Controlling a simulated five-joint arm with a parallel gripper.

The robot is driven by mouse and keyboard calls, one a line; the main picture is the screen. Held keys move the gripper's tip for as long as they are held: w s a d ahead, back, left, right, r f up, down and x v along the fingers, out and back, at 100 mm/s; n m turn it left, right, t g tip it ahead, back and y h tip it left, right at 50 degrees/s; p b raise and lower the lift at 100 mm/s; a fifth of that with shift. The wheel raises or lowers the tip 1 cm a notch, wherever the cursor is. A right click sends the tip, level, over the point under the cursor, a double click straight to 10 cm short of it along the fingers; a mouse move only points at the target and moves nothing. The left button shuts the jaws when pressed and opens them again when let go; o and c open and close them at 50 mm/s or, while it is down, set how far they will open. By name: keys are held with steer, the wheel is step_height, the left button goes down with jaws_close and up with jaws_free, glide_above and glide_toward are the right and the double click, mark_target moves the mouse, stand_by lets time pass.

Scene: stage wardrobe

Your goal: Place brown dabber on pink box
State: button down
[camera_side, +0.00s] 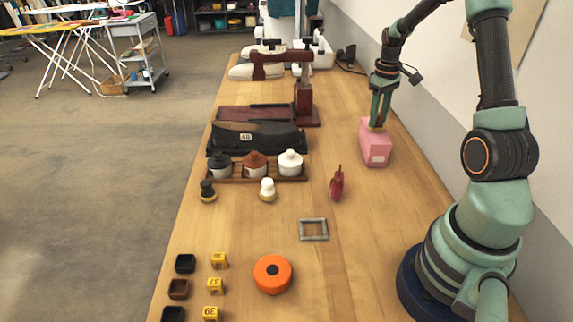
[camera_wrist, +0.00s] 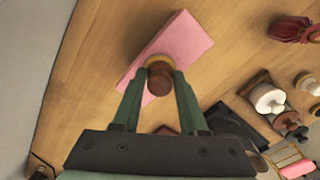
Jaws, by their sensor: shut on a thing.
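My gripper (camera_side: 379,118) points down over the far part of the box and is shut on the brown dabber (camera_side: 377,126). In the wrist view, the dabber's round brown top (camera_wrist: 160,80) sits between the green fingertips (camera_wrist: 160,78), with a tan rim showing. The pink box (camera_wrist: 186,42) lies behind it in that view. The dabber is upright at the box's top; I cannot tell whether it touches.
A red object (camera_side: 337,183) stands left of the box, and a grey frame (camera_side: 314,229) lies nearer. A wooden rack (camera_side: 238,178) of lidded pots stands left, with a black dabber (camera_side: 207,191) and white dabber (camera_side: 267,190) before it. Table around the box is clear.

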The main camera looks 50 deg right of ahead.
mark_target(379, 114)
steer(key=shift+f, duration=0.15)
steer(key=shift+c, duration=2.2)
jaws_free()
step_height(379, 114, up, 12)
steer(key=a+r+n+t+h, duration=0.1)
steer(key=a+r+t, duration=0.3)
steer(key=a, duration=1.3)
steer(key=s+a, duration=0.2)
steer(key=a, duration=0.4)
steer(key=s+a+n+t+y, duration=0.1)
steer(key=s+a, duration=0.1)
steer(key=a, duration=0.5)
steer(key=shift+s+a+f+t, duration=0.25)
steer(key=shift+s+f+t, duration=0.05)
steer(key=shift+s, duration=0.1)
